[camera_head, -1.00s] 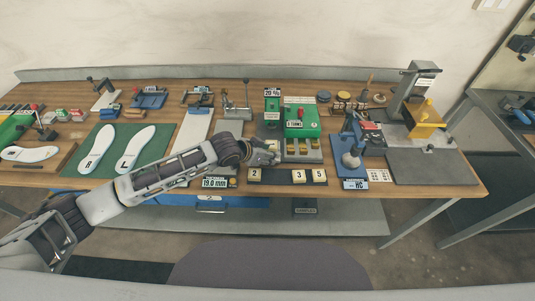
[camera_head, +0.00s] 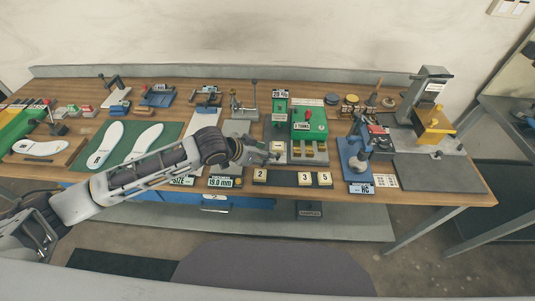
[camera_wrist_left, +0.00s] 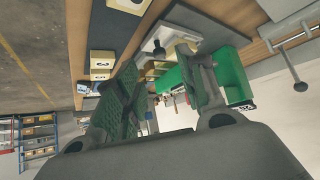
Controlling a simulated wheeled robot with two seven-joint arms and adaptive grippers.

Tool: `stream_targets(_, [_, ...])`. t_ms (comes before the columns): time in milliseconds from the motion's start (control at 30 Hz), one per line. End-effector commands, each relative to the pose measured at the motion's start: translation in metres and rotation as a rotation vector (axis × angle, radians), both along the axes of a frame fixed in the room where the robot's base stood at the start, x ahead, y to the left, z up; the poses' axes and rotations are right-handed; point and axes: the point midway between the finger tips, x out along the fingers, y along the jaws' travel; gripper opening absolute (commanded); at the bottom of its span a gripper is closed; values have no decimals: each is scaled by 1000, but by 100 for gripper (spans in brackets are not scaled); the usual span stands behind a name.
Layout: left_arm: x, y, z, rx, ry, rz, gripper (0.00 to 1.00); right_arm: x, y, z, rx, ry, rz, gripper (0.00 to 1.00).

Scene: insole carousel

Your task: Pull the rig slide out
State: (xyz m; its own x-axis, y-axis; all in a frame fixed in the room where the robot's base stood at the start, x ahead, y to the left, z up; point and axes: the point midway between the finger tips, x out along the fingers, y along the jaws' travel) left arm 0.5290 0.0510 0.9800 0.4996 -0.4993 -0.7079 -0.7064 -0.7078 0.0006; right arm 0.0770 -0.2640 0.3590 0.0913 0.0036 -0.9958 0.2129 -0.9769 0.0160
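The green rig (camera_head: 310,122) stands mid-bench, with a taller green post (camera_head: 280,108) beside it. A grey part with yellow blocks (camera_head: 308,152) lies at its front; I cannot tell for sure whether this is the slide. My left gripper (camera_head: 274,157) is just left of this part, above the bench. In the left wrist view its two green-padded fingers (camera_wrist_left: 162,72) are apart with nothing held between them. The green rig (camera_wrist_left: 174,77) shows between and beyond them. I cannot tell whether a finger touches anything. My right gripper is in neither view.
Numbered yellow blocks (camera_head: 304,178) sit on a dark strip at the bench's front edge. A blue stand (camera_head: 354,158) is to the right. White insoles (camera_head: 104,144) lie on a green mat at left. A lever stand (camera_head: 245,104) is behind my gripper.

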Motion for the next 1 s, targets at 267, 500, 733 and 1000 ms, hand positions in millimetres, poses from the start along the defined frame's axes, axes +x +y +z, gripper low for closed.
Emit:
stream_targets(267, [-15, 16, 21, 1, 0, -1, 40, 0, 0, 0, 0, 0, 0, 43])
stream_targets(500, [-22, 21, 31, 0, 0, -1, 40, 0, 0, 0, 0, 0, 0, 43])
stream_targets(733, [-23, 22, 32, 1, 0, -1, 40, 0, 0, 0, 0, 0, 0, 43])
stream_targets(1000, [-23, 22, 31, 1, 0, -1, 40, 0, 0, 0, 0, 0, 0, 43])
